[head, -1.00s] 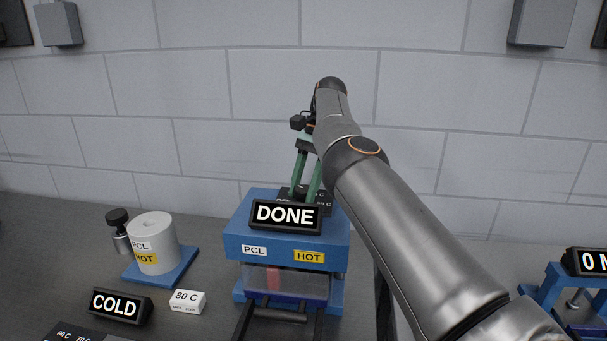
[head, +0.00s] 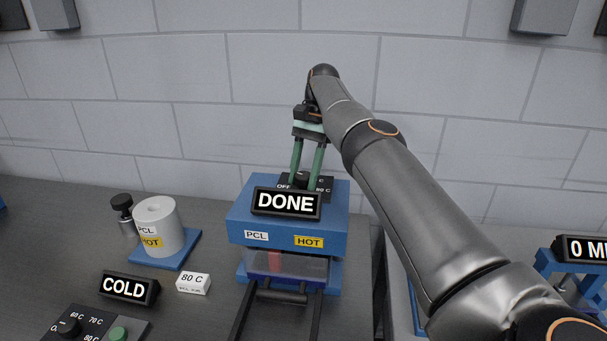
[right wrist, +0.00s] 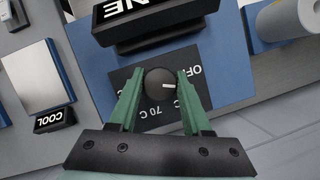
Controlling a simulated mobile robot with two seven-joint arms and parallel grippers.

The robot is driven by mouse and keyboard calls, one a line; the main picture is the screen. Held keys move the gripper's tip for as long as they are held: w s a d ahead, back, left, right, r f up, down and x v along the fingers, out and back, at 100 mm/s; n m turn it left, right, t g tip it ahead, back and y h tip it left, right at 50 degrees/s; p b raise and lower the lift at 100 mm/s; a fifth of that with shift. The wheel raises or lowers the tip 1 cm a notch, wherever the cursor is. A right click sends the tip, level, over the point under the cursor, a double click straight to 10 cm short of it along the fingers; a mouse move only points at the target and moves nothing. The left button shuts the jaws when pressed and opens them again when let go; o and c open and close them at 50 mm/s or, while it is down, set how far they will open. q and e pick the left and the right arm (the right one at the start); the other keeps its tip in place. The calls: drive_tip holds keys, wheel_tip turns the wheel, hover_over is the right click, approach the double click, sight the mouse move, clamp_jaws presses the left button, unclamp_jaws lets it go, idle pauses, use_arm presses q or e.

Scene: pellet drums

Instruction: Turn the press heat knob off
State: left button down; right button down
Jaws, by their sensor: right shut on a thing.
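The press (head: 240,222) is a blue block with a DONE display (head: 286,202) and PCL and HOT labels on its front. Behind the display is a black dial plate (head: 324,186) with OFF and temperature marks. My right gripper (head: 303,182) reaches down onto the plate from above. In the right wrist view its green fingers (right wrist: 160,78) are shut on the round black heat knob (right wrist: 160,88), one on each side. The knob's white mark points right in that view; OFF is printed to the upper right, 70 C below. Some marks are covered by the fingers. My left gripper is out of view.
A white cylinder (head: 157,222) on a blue base, a COLD display (head: 130,288) and an 80 C block (head: 193,283) stand to the left. Another knob panel (head: 92,325) is at the front left. A blue stand (head: 545,262) with a display is at the right.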

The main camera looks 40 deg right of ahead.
drive_tip(key=shift+c, duration=1.7)
unclamp_jaws()
